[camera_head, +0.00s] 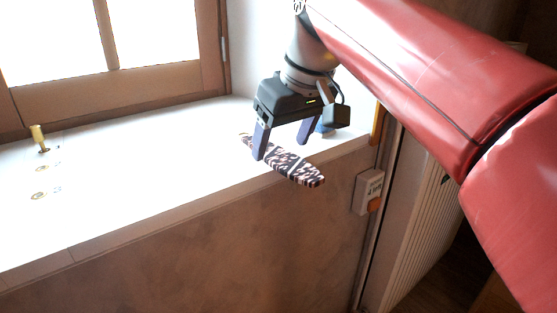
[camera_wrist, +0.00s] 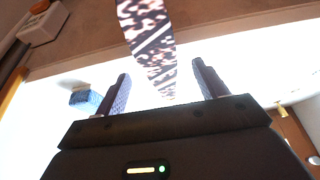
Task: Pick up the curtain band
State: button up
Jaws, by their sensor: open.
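The curtain band (camera_head: 296,167) is a long flat strip with a dark, white and pinkish pattern. It lies on the white window sill (camera_head: 130,190), and its near end sticks out past the front edge. My gripper (camera_head: 281,150) is open above the sill, with its fingers on either side of the band in the head view. In the wrist view the band (camera_wrist: 150,45) runs from the top edge down to between the fingertips of my gripper (camera_wrist: 160,78). Whether the fingers touch the band or the sill cannot be told.
A small blue object (camera_wrist: 86,101) lies on the sill beside my gripper. A brass peg (camera_head: 39,138) and several brass rings (camera_head: 40,196) are at the left on the sill. A white box (camera_head: 368,191) is on the wall at the right, near a radiator (camera_head: 418,215).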

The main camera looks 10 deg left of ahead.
jog(key=shift+x, duration=0.8)
jog(key=shift+c, duration=0.4)
jog(key=c, duration=1)
jog(key=shift+r, duration=0.1)
